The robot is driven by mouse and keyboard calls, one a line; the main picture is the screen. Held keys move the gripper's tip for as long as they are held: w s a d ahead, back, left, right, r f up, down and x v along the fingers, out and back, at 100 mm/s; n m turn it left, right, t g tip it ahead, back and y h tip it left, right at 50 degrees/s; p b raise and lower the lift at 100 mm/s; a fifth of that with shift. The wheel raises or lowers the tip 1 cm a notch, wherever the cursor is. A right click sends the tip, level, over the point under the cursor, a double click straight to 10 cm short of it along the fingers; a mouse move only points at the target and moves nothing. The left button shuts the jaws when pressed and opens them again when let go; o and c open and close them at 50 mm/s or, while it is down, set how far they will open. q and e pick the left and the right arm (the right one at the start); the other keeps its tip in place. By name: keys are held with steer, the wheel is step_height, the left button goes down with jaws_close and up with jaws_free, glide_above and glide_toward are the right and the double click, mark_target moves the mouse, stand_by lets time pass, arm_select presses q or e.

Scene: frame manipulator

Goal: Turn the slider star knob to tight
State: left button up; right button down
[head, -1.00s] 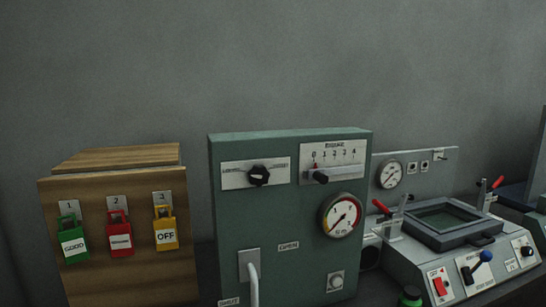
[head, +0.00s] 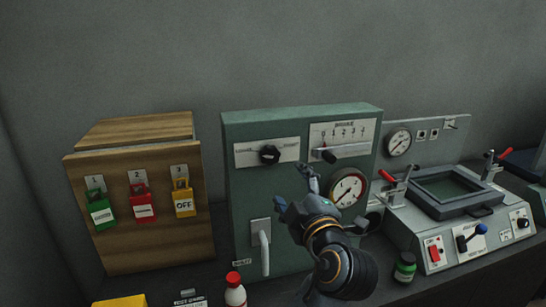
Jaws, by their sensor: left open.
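The black star knob (head: 269,155) sits on a pale plate on the upper left of the green panel (head: 240,190). Small lettering flanks it, too small to read. To its right, a slider (head: 328,155) with a dark knob and a pale bar sits under a scale marked 0 to 4, near the left end. My left gripper (head: 294,190) is open and empty, in front of the panel below the star knob and slider, apart from both in the picture. Its arm hides the panel's lower middle. My right gripper is not in view.
A round gauge (head: 348,187) is right of my gripper, and a pale handle (head: 265,250) is lower left. A wooden box (head: 140,235) with three padlocks stands left. A red-capped bottle (head: 235,291) and green jar (head: 405,267) stand in front. A grey machine (head: 415,235) is at right.

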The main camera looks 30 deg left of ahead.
mark_target(272, 158)
arm_select(q)
steer(key=p+x, duration=0.6)
steer(key=x, duration=0.7)
steer(key=shift+s+a+r+p, duration=0.1)
steer(key=shift+s+r+p, duration=0.1)
steer(key=shift+p, duration=0.2)
steer(key=shift+w+a+f, duration=0.15)
steer(key=shift+w+a, duration=0.1)
steer(key=shift+w, duration=0.1)
steer(key=shift+c, duration=0.2)
steer(key=c, duration=1.1)
